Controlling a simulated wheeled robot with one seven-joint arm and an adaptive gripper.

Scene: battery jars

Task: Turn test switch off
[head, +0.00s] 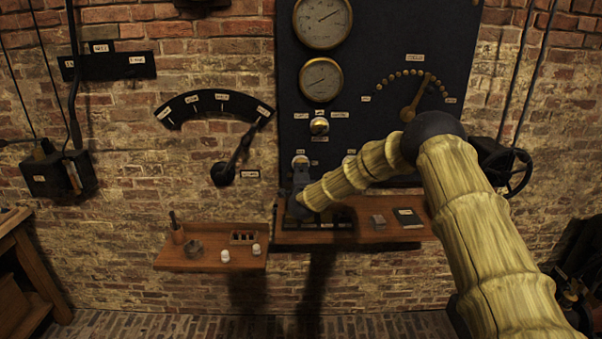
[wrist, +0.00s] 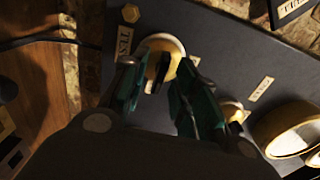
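The test switch (wrist: 165,48) is a round cream and brass knob with a dark lever (wrist: 160,75), beside a label reading TEST (wrist: 123,41) in the wrist view. It also shows as a pale disc (head: 300,160) low on the dark panel in the head view. My gripper (wrist: 157,84) has its two teal fingers apart, one on each side of the dark lever. Contact with the lever cannot be told. In the head view my gripper (head: 299,189) is in front of the panel just below the switch, and its fingers are hard to make out.
A second, smaller round switch (wrist: 232,110) sits to the right of my fingers in the wrist view. A wooden shelf (head: 378,235) with a notebook (head: 408,217) lies below the panel. A long lever (head: 238,150) on the brick wall stands to the left.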

